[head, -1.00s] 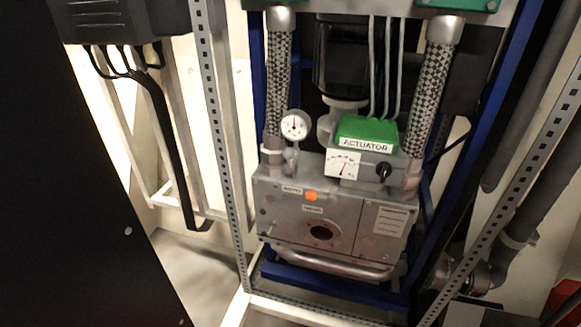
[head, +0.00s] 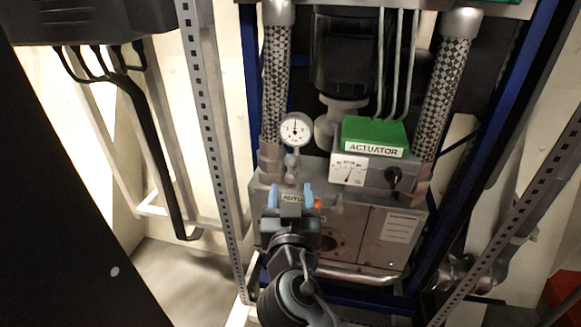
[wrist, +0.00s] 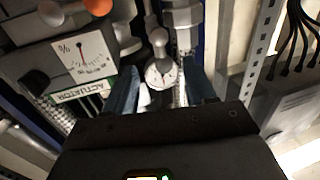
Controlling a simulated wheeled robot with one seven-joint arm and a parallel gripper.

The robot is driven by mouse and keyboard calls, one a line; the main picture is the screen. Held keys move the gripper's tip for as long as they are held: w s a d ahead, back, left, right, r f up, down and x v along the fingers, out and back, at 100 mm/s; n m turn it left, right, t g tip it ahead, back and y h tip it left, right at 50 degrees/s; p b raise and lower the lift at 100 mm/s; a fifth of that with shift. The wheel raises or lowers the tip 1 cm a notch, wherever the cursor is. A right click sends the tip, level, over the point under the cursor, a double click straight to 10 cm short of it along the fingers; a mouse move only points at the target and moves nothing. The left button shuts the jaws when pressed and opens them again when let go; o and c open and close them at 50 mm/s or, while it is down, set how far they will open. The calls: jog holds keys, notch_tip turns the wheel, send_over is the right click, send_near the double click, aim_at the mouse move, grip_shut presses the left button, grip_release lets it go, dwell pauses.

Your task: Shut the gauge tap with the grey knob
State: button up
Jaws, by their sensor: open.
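The round white gauge (head: 296,129) stands on a short stem above the grey machine housing. The gauge tap's grey knob (head: 290,161) is on that stem, just below the dial. In the wrist view, where the scene is upside down, the grey knob (wrist: 158,38) shows beside the gauge (wrist: 160,74), between the lines of my fingers. My gripper (head: 290,190) is open and empty, its two blue fingers apart. In the head view it appears just below the knob, in front of the housing. I see no contact with the knob.
The actuator box (head: 374,137), with a green top, a meter and a black knob (head: 394,176), is close on the right. An orange button (head: 318,204) sits partly behind my gripper. A perforated metal post (head: 211,130) stands to the left.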

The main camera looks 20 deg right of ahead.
aim_at(291, 168)
jog(key=shift+r+p+x, duration=0.2)
jog(key=shift+p+x, duration=0.05)
jog(key=shift+x, duration=1.15)
jog(key=shift+r+p+x, duration=0.15)
jog(key=shift+p+x, duration=0.15)
jog(key=shift+x, duration=1.1)
jog(key=shift+r+p+x, duration=0.2)
jog(key=shift+p+x, duration=0.05)
jog(key=shift+x, duration=1.15)
jog(key=shift+a, duration=0.1)
jog(key=shift+c, duration=0.5)
jog(key=c, duration=0.8)
jog(key=shift+c, duration=0.2)
